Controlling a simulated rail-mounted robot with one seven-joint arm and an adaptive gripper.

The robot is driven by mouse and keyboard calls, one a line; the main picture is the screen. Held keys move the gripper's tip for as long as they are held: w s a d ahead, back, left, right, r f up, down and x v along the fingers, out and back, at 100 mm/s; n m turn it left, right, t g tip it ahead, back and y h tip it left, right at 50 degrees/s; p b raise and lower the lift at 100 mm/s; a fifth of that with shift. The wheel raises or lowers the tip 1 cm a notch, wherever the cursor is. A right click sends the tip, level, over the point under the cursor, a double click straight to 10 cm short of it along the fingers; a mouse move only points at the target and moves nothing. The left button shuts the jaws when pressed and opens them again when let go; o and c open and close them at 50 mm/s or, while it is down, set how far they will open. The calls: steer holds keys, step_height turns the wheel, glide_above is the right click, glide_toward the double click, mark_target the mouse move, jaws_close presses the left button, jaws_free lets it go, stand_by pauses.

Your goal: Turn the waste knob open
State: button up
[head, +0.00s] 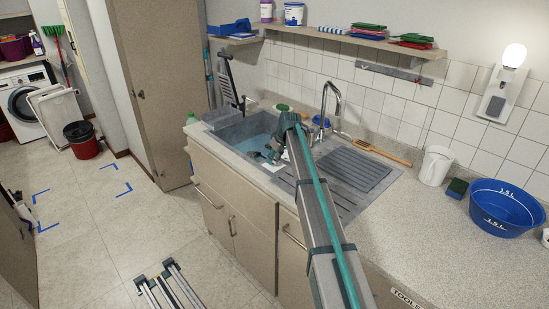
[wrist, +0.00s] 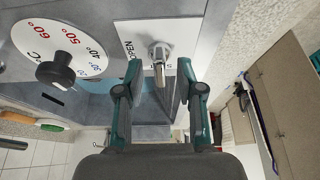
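The waste knob (wrist: 160,52) is a chrome lever handle on a white plate (wrist: 135,32) marked OPEN, seen upper middle in the wrist view. My gripper (wrist: 157,66) is open. Its two teal fingers stand on either side of the knob's lower end, with visible gaps on both sides. I cannot tell how far the tips are from the plate in depth. In the head view my gripper (head: 268,155) is small and dark at the sink's (head: 237,131) front edge. The knob cannot be made out there.
A round temperature dial (wrist: 65,48) with a black knob sits left of the plate. A chrome tap (head: 336,97) stands behind the sink. A black-handled item (head: 231,80) rises at the sink's left. The ribbed drainer (head: 350,170) is clear.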

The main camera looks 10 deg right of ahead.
jaws_close()
steer(key=shift+m, duration=0.3)
steer(key=m+h+b, duration=0.1)
steer(key=m, duration=0.2)
steer(key=shift+a+t, duration=0.1)
steer(key=shift+t, duration=0.2)
steer(key=m+h+b, duration=0.1)
steer(key=m+h, duration=0.1)
steer(key=m, duration=0.3)
steer(key=shift+a, duration=0.1)
steer(key=m+h+b, duration=0.1)
steer(key=m, duration=0.3)
steer(key=shift+w+a+h+b, duration=0.1)
steer(key=shift+h+b, duration=0.2)
steer(key=shift+h, duration=0.1)
steer(key=m+g, duration=0.1)
steer(key=m, duration=0.1)
steer(key=m+h+b, duration=0.1)
steer(key=m, duration=0.2)
steer(key=shift+g, duration=0.4)
steer(key=shift+m, duration=0.3)
jaws_free()
